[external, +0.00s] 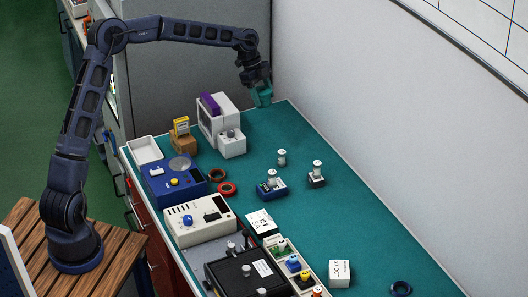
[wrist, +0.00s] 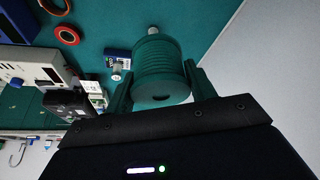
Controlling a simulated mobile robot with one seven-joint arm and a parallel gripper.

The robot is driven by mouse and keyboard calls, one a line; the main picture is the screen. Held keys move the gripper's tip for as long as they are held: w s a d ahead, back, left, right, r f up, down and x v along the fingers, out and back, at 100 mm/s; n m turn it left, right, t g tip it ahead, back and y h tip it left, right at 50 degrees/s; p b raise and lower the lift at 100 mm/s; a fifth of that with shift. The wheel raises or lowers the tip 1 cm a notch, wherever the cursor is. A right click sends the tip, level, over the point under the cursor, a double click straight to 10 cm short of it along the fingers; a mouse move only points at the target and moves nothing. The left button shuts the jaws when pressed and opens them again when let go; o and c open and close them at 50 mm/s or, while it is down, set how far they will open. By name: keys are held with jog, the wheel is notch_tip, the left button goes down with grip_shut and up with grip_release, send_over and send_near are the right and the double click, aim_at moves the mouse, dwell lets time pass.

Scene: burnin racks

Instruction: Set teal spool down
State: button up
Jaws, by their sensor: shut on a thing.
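The teal spool (wrist: 160,68) is a ribbed cylinder with a hole in its end face, seen between the two fingers in the wrist view. My gripper (external: 264,100) is shut on it, with a finger on each side. In the external view the spool (external: 262,96) shows as a small teal shape under the wrist, at the far end of the bench near the wall. It appears held above the teal bench top (external: 340,225); the exact gap cannot be told. The underside of the spool is hidden.
A white machine with a purple block (external: 209,102) stands left of my gripper. Small posts on bases (external: 316,175), a blue unit (external: 270,187), red rings (external: 227,188) and boxed instruments (external: 200,220) lie nearer. The right side of the bench is mostly clear, along the wall.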

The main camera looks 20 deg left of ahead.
jog(key=shift+m, duration=0.4)
jog(key=w+f, duration=0.1)
jog(key=f, duration=0.5)
jog(key=w+f, duration=0.1)
jog(key=f, duration=0.6)
jog(key=w+f, duration=0.1)
jog(key=f, duration=0.6)
jog(key=shift+w+d+f, duration=0.15)
jog(key=shift+w+f, duration=0.05)
jog(key=shift+f, duration=0.1)
jog(key=o, duration=1.1)
